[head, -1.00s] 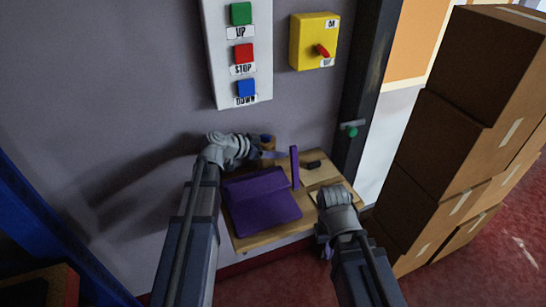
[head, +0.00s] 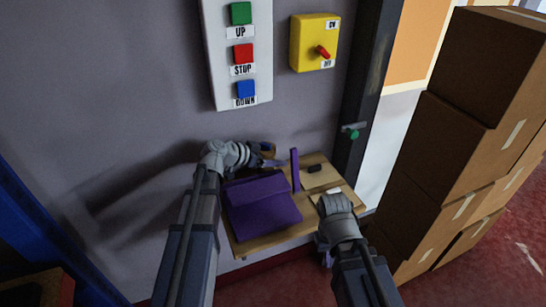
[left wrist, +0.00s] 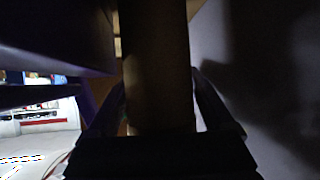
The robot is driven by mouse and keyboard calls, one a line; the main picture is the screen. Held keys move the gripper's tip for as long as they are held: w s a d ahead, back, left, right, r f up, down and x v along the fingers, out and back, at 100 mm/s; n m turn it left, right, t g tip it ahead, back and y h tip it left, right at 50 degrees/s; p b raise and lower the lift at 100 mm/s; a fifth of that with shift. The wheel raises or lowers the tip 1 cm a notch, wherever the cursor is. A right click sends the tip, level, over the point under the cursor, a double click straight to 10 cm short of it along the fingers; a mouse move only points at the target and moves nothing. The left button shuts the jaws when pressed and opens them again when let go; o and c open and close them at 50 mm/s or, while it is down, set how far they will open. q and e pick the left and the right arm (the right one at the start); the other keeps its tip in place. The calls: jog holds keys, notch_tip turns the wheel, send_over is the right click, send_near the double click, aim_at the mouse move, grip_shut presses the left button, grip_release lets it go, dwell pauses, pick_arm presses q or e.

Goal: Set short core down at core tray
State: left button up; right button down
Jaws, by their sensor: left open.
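A brown cylinder, apparently the short core (head: 268,149), shows by the wall at the back of the wooden table, partly hidden by my left gripper (head: 274,161). In the left wrist view the brown core (left wrist: 158,70) stands between the two fingers of my left gripper (left wrist: 160,110), which is open around it. I cannot tell whether the fingers touch it. No core tray can be made out for certain. My right gripper (head: 325,252) hangs at the table's front right edge; its jaws are too small and dark to read.
A purple box-like thing (head: 262,205) fills the left of the table (head: 266,241). A thin purple upright (head: 295,168), a small dark piece (head: 315,168) and a pale board (head: 322,179) lie behind it. Stacked cartons (head: 440,150) stand right. A button panel (head: 238,50) hangs above.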

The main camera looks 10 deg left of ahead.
pick_arm(q)
jog(key=p+v, duration=0.5)
jog(key=v, duration=0.7)
jog(key=shift+p, duration=0.3)
jog(key=shift+s+d, duration=0.1)
